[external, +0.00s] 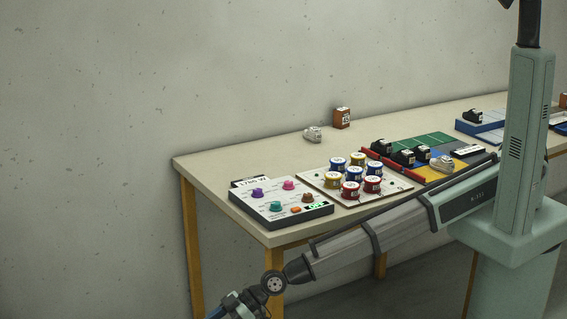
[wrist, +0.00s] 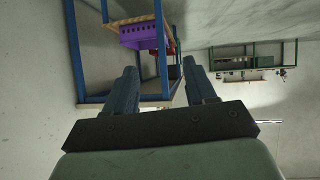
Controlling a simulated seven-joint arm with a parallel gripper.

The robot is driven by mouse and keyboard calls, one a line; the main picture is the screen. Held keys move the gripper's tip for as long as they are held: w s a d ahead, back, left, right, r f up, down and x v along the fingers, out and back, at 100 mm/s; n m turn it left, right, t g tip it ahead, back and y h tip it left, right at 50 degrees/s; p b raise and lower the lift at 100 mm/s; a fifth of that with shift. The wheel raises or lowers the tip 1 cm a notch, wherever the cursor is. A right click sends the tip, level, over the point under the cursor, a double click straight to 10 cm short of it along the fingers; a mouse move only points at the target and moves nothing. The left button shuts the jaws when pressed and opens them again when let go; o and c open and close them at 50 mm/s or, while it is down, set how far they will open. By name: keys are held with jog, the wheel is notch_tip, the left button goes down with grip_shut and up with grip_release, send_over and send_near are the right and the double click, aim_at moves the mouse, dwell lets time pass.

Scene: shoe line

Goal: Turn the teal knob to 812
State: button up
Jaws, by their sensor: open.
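The teal knob (external: 275,206) sits at the front of a white control panel (external: 252,208) with a dark edge, at the left end of the table. Purple, pink and brown knobs are on the same panel. The pointer of the teal knob and any scale around it are too small to read. My gripper shows in the wrist view (wrist: 160,88) with its two fingers apart and nothing between them. In the external view my wrist is low at the bottom edge, in front of and below the table, well apart from the panel. The fingertips are not visible there.
Shoes and coloured mats lie farther right. The wrist view shows a blue rack (wrist: 81,50) with a purple crate (wrist: 143,36).

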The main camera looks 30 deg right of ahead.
jog(key=w+a+r+n+t+y, duration=0.2)
jog(key=w+a+r+n, duration=0.1)
jog(key=w+r, duration=0.75)
jog(key=w+d+r+n+t+h, duration=0.1)
jog(key=w+d+r+n+t, duration=0.15)
jog(key=w+r, duration=0.5)
jog(key=w+d+r+n+t, duration=0.1)
jog(key=w+d+r+n, duration=0.15)
jog(key=w+r, duration=0.5)
jog(key=g+h, duration=0.9)
send_near(276, 202)
jog(key=x, duration=0.8)
jog(key=shift+r, duration=0.1)
jog(key=shift+c, duration=0.3)
